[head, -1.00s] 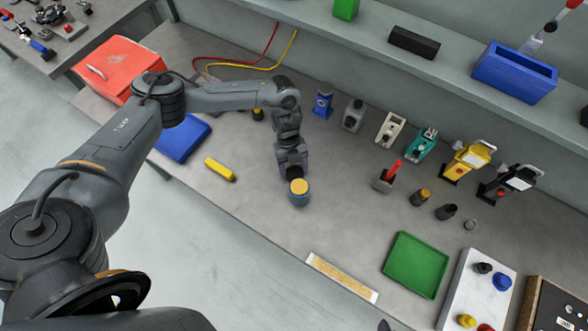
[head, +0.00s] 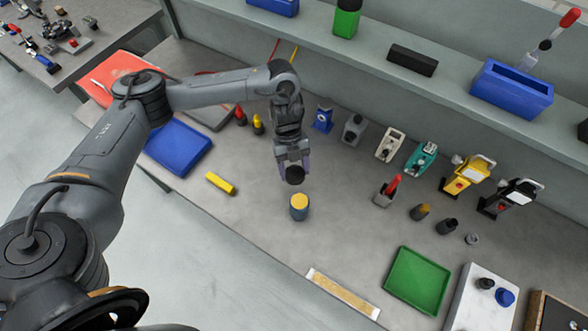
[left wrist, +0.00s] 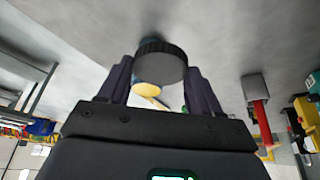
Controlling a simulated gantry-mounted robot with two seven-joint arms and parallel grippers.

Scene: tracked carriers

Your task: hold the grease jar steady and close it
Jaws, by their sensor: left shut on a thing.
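The grease jar (head: 299,207) stands upright on the bench, a small blue-grey cylinder with a yellow top face showing, so it is uncovered. My left gripper (head: 294,170) is shut on a round black lid (head: 295,176) just behind the jar in the head view, apart from it. In the left wrist view the ribbed lid (left wrist: 161,62) sits between the two fingers, and the jar's yellow top (left wrist: 147,89) shows partly behind it. My right gripper is not in view.
A yellow marker-like block (head: 220,183) and a blue tray (head: 178,148) lie left of the jar. A red-handled tool (head: 387,192) and several devices stand to the right. A green tray (head: 417,280) and a tan strip (head: 342,294) are nearer the front. Bench around the jar is clear.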

